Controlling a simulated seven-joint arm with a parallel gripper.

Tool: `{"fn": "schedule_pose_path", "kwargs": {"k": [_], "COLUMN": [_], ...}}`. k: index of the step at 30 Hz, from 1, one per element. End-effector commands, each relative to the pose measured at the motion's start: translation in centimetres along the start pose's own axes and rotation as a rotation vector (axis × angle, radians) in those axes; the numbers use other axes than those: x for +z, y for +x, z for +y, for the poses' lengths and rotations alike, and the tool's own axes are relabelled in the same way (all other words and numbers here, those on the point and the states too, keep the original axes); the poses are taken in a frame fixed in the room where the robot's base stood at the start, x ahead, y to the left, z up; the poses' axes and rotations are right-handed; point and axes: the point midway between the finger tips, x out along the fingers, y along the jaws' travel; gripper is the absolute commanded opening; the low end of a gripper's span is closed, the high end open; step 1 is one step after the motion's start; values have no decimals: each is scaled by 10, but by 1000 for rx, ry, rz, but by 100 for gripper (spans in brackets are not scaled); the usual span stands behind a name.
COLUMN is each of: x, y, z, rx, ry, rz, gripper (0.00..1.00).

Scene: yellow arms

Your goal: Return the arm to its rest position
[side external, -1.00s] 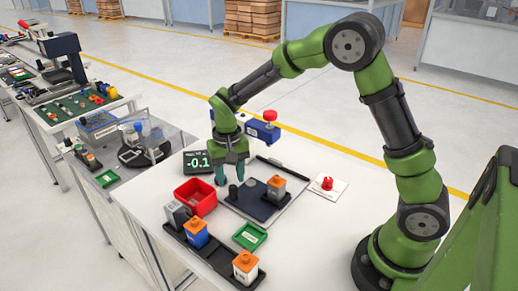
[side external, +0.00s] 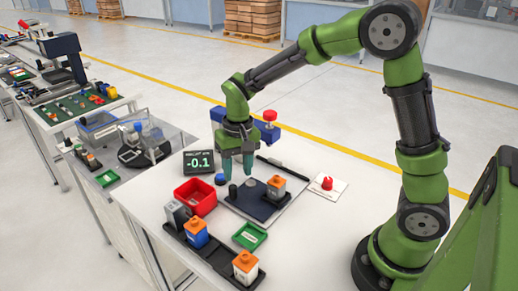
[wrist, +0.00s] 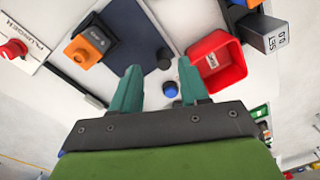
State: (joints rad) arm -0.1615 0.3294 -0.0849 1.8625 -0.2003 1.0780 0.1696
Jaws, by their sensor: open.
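My green arm stands at the right of the white table (side external: 150,205) in the side view. My gripper (side external: 237,178) has teal fingers pointing down and hangs above the table near the left edge of the dark pad. In the wrist view my gripper (wrist: 159,68) has its two fingers spread apart, with nothing between them. A small blue knob (wrist: 170,89) lies below in that view, apart from the fingers.
A red bin (side external: 195,197), a display reading -0.1 (side external: 198,162) and an orange-topped block (side external: 276,187) on the dark pad (side external: 258,207) are near. A black tray (side external: 222,262) holds several blocks. A red button (side external: 327,184) sits at the right.

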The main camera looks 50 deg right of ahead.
Motion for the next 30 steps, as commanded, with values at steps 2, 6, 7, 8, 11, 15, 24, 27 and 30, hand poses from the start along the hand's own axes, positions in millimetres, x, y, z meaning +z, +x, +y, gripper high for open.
{"fn": "schedule_pose_path", "kwargs": {"k": [2, 6, 7, 8, 11, 15, 24, 27, 30], "x": [17, 50, 57, 64, 88, 118, 143, 143, 142], "y": [-22, -58, -64, -71, -89, -108, -132, -136, -136], "z": [7, 22, 25, 29, 40, 56, 71, 72, 72], "rx": [-49, -134, -152, -169, -221, -281, -346, -351, -350], "ry": [-21, -58, -64, -70, -88, -101, -92, -89, -87], "rz": [36, 116, 136, 156, 230, 338, 490, 505, 504], "gripper": [45, 45, 45, 45, 45, 45, 45, 45, 45]}}
